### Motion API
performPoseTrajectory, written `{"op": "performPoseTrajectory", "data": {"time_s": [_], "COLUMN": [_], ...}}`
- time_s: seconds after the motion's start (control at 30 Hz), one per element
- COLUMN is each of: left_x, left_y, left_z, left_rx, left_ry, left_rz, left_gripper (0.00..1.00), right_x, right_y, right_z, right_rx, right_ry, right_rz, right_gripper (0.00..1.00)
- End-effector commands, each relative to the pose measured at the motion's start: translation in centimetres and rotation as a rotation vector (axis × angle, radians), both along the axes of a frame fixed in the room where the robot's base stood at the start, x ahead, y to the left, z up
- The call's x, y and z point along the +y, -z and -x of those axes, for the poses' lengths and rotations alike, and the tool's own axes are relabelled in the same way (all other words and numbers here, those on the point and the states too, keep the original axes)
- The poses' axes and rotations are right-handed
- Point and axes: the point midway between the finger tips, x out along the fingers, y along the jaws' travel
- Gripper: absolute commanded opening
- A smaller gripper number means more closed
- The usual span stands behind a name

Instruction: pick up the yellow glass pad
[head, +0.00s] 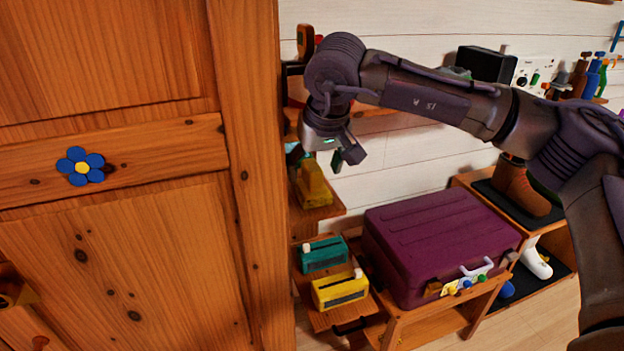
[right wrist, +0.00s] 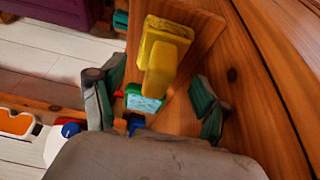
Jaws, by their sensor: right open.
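The yellow glass pad (head: 314,186) is a block with a raised grip, standing on a small wooden shelf beside the wooden cabinet. It also shows in the right wrist view (right wrist: 163,50), beyond the fingertips and between their directions. My right gripper (head: 340,152) is above and slightly right of the pad in the head view. In the right wrist view its green-padded fingers (right wrist: 155,93) are spread wide with nothing held between them. The pad appears apart from both fingers. My left gripper is in neither view.
The large wooden cabinet (head: 120,240) stands close on the left. A small teal-faced item (right wrist: 143,102) lies near the pad. Below are a teal box (head: 325,255), a yellow box (head: 341,290) and a purple suitcase (head: 430,240). White plank wall (head: 400,165) is behind.

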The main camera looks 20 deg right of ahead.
Motion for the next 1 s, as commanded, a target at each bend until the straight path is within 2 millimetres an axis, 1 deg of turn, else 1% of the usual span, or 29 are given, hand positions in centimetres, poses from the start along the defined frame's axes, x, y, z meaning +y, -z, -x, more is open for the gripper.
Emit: {"op": "performPoseTrajectory", "data": {"time_s": [0.07,0.23,0.4,0.67,0.77,0.93,0.97,1.0], "left_x": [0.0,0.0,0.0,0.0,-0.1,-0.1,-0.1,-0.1], "left_y": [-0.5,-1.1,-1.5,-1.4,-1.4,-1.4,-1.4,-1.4], "left_z": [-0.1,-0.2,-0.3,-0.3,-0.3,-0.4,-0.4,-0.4], "left_rx": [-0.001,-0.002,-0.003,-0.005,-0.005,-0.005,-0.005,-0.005], "left_ry": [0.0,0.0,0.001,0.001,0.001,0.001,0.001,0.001], "left_rz": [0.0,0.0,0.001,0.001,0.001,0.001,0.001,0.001], "left_gripper": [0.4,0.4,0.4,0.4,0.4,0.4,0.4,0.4], "right_x": [0.0,0.0,0.0,0.0,0.0,0.0,0.0,0.0], "right_y": [-0.1,2.6,4.4,4.7,4.7,4.7,4.7,4.7], "right_z": [-0.8,-1.7,-2.5,-2.6,-2.6,-2.6,-2.6,-2.6], "right_rx": [0.001,0.005,0.002,0.0,0.0,0.0,0.0,0.0], "right_ry": [0.004,0.002,0.002,0.002,0.002,0.002,0.002,0.002], "right_rz": [0.001,0.002,0.0,0.0,0.0,0.0,0.0,0.0], "right_gripper": [0.75,0.75,0.75,0.75,0.6,0.32,0.27,0.27]}}
